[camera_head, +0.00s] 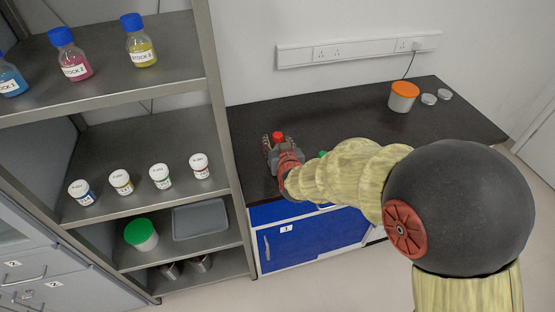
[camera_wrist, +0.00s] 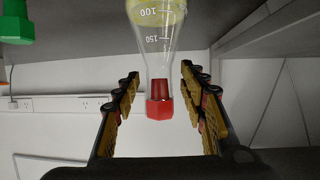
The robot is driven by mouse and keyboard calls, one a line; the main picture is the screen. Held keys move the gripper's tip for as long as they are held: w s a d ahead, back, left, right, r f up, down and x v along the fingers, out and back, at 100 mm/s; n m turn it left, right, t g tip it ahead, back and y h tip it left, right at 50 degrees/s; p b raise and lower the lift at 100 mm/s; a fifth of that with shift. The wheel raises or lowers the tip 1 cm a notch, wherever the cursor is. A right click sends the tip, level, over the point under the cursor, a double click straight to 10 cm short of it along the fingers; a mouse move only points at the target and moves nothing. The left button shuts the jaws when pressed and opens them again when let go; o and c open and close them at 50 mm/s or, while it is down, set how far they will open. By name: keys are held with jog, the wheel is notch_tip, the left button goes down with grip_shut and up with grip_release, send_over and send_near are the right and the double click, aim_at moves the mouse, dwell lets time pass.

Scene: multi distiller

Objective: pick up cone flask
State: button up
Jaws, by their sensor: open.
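The cone flask (camera_wrist: 158,50) is clear glass with volume marks, yellow liquid and a red cap (camera_wrist: 160,98). The wrist view shows it upside down, with its neck and cap in the gap between my fingers. My gripper (camera_wrist: 159,78) is open, one finger on each side of the neck, with visible gaps on both sides. In the head view my gripper (camera_head: 279,150) is over the left part of the dark counter. A red cap (camera_head: 278,136) shows at its fingers; the flask body is hidden there.
A green-capped item (camera_wrist: 15,22) stands near the flask; my arm mostly hides it in the head view. A metal shelf (camera_head: 228,165) with bottles and jars is close on the left. An orange-lidded tub (camera_head: 403,97) stands at the counter's right, with free counter (camera_head: 340,115) between.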

grip_shut()
dwell(0.5)
dwell(0.5)
